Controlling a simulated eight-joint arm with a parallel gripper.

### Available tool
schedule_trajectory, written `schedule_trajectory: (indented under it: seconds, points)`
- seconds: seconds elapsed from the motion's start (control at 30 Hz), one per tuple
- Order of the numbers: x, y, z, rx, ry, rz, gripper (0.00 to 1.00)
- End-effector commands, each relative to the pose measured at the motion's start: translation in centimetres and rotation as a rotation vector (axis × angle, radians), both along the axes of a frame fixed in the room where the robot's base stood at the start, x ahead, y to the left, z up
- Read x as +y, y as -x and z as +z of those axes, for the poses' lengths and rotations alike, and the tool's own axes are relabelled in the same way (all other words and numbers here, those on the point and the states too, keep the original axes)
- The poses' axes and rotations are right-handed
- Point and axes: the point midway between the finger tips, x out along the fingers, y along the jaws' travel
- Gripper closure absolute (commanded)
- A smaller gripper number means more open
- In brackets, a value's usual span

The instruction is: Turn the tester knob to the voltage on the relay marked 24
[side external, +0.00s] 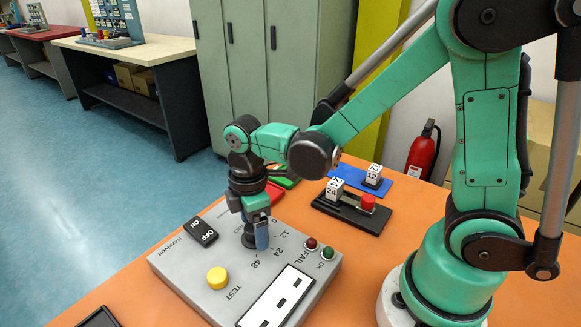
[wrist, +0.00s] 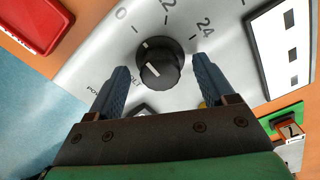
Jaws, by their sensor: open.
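The grey tester (side external: 180,262) lies on the orange table. Its black knob (wrist: 160,72) sits beside printed 0, 12 and 24 marks; in the side external view the knob (side external: 249,241) is partly hidden by my gripper, and a 48 mark shows too. The knob's white line points up-left, roughly toward 0 in the wrist view. My gripper (wrist: 160,68) is open, with one finger on each side of the knob and visible gaps. A white relay marked 24 (side external: 335,189) stands on a black base beside a red button.
Another white relay marked 12 (side external: 373,173) stands on a blue mat (side external: 354,170). The tester carries a black ON/OFF switch (side external: 203,233), a yellow TEST button (side external: 217,278), a white slotted panel (side external: 278,300), and red and green lamps (side external: 328,254). A red tray (wrist: 38,22) lies close by.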

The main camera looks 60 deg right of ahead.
Motion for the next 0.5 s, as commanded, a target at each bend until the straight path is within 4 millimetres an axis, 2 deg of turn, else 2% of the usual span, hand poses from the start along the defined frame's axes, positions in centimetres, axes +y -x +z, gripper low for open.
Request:
schedule_trajectory:
  seconds: [0.33,0.37,0.5]
  points:
    - [-0.01,0.03,-0.49,-0.001,0.000,-0.001,0.24]
    - [-0.01,0.03,-0.49,-0.001,0.000,-0.001,0.30]
    - [-0.01,0.03,-0.48,-0.001,0.000,-0.001,0.70]
